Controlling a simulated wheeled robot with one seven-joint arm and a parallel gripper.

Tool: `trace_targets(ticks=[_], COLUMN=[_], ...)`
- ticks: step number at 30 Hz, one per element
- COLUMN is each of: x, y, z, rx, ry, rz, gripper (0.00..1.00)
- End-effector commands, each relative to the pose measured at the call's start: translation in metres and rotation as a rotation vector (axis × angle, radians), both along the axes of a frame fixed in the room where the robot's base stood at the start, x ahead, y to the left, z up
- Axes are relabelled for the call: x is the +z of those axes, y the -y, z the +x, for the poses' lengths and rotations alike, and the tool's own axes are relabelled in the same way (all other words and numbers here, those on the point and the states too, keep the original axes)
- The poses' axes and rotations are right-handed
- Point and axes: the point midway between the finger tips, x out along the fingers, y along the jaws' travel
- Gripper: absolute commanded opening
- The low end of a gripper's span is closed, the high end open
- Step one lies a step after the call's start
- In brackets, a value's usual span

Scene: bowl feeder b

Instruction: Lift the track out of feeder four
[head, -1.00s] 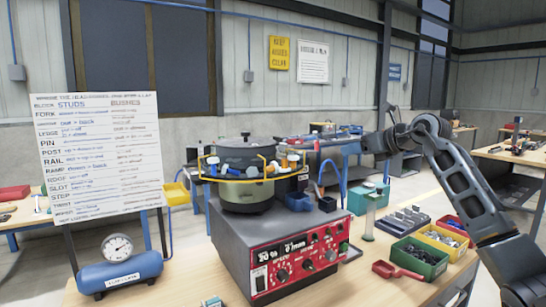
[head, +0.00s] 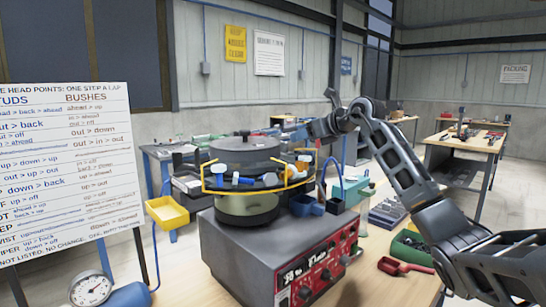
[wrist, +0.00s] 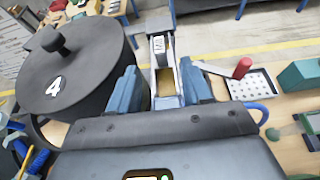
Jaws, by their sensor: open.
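The feeder marked 4 (wrist: 75,85) has a dark round lid with a knob and fills the left of the wrist view. In the head view a lidded feeder bowl (head: 248,207) with a yellow rail stands on a grey base box. A narrow pale metal track (wrist: 160,55) with a yellowish floor shows right of the feeder in the wrist view. My gripper (wrist: 159,70) is open, its two blue fingers apart on either side of the track's line. Contact with the track cannot be told. In the head view my gripper (head: 322,127) is right of and above the bowl.
A red-handled tool (wrist: 240,68) and a tray with dark dots (wrist: 257,90) lie to the right. In the head view, blue bins (head: 306,206), a red scoop (head: 403,266) and a green bin (head: 415,247) are near the feeder. A lettered board (head: 65,175) stands at left.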

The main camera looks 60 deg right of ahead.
Motion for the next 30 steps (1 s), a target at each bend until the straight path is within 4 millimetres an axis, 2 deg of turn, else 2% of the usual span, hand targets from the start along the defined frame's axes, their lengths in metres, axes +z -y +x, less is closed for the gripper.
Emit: trace_targets(ticks=[18, 27, 30], x=[-0.026, -0.029, -0.029], y=[0.014, 0.016, 0.016], z=[0.064, 0.067, 0.067], rx=[0.002, 0.0, 0.0], ry=[-0.002, 0.0, 0.0], rz=[0.001, -0.001, -0.001], gripper=[0.49, 0.49, 0.39])
